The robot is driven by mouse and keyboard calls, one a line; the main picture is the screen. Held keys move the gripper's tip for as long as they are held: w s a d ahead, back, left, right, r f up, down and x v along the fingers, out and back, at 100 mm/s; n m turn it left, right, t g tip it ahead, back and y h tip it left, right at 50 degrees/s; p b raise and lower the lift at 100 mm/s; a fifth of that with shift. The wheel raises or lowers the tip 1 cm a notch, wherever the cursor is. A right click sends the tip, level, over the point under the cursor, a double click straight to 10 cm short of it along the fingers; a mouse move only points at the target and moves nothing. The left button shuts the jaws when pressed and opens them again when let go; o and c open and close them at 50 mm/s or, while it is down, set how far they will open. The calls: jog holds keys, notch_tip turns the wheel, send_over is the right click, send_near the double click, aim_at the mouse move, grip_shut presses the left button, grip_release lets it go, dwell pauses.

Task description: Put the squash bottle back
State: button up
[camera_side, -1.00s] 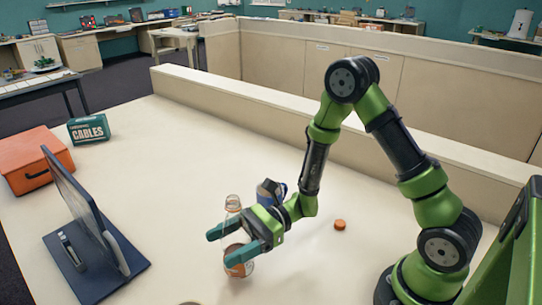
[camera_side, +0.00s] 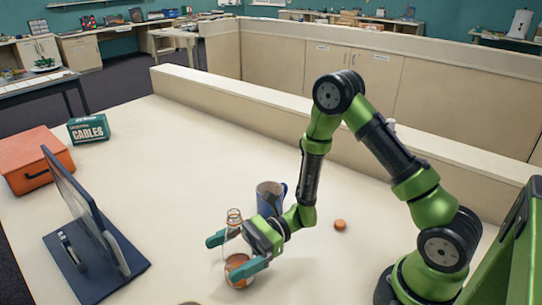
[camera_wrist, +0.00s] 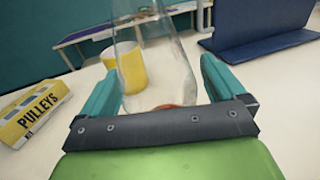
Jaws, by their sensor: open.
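The squash bottle (camera_side: 237,246) is clear glass or plastic with an orange-brown content low inside and an open-looking neck. It stands upright on the pale tabletop in the side view. My gripper (camera_side: 230,254) is open, its two teal fingers on either side of the bottle's lower body. In the wrist view the clear bottle (camera_wrist: 155,75) rises between the fingers of my gripper (camera_wrist: 160,88), with some orange at its bottom. The near finger hides part of the bottle in the side view.
A blue mug (camera_side: 270,198) stands just behind my gripper. An orange cap (camera_side: 340,225) lies to the right. A dark tilted stand (camera_side: 85,215), an orange box (camera_side: 35,165) and a CABLES box (camera_side: 88,129) are left. The wrist view shows a yellow cup (camera_wrist: 130,68) and a PULLEYS box (camera_wrist: 33,108).

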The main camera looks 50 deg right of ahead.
jog(key=shift+r, duration=0.15)
jog(key=v, duration=1)
jog(key=shift+d, duration=0.35)
jog(key=shift+s+d+r, duration=0.1)
jog(key=shift+s+d, duration=0.15)
jog(key=shift+d, duration=0.25)
jog(key=s+a+r+n+g+h, duration=0.1)
jog(key=s+r+n+g+h, duration=0.6)
jog(key=n, duration=0.4)
jog(key=d+r+n+t+h, duration=0.2)
jog(key=r+n+t+h, duration=0.1)
jog(key=r+t+h, duration=0.1)
jog(key=d+r+n+t+h, duration=0.2)
jog(key=r+n+t+h, duration=0.1)
jog(key=r, duration=0.4)
jog(key=t+h, duration=0.1)
jog(key=t, duration=0.1)
jog(key=shift+s+d+t, duration=0.25)
jog(key=shift+s+t, duration=0.05)
jog(key=shift+s, duration=0.1)
